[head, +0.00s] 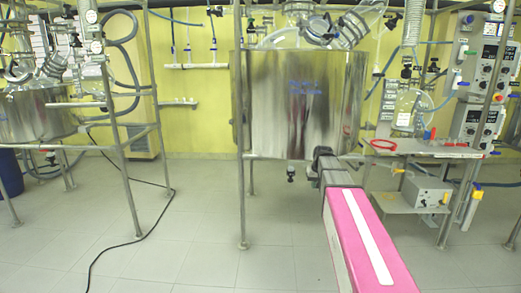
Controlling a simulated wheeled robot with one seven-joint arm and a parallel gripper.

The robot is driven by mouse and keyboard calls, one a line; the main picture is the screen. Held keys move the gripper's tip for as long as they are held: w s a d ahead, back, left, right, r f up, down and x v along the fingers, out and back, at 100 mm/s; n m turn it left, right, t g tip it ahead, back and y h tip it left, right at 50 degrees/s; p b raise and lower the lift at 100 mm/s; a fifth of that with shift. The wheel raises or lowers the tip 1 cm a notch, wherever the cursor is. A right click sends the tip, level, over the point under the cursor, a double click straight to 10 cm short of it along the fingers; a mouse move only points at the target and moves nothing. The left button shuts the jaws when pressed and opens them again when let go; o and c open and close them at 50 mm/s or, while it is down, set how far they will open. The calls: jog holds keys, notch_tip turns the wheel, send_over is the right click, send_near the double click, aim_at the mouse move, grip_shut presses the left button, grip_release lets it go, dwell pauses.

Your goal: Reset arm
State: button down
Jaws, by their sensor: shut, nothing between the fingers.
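My arm, pink with a white stripe, reaches forward from the lower right of the head view. My gripper (323,153) is the small dark end of it, shut and empty. In the picture it overlaps the lower edge of a large steel reactor vessel (298,105). I cannot tell whether it touches the vessel. The fingertips are too small and dark to make out clearly.
A metal frame (242,190) holds the vessel. A second vessel (38,115) stands in a frame at left. A bench (425,148) with a red ring (385,145) and control boxes is at right. A black cable (120,243) crosses the open tiled floor.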

jog(key=s+a+f+g, duration=0.1)
jog(key=s+a+f, duration=0.2)
jog(key=s+f, duration=0.6)
jog(key=s+a+f+g, duration=0.2)
jog(key=s+f, duration=0.7)
jog(key=s, duration=0.8)
jog(key=shift+s+a+h, duration=0.15)
jog(key=shift+a+h, duration=0.25)
jog(key=shift+a, duration=0.25)
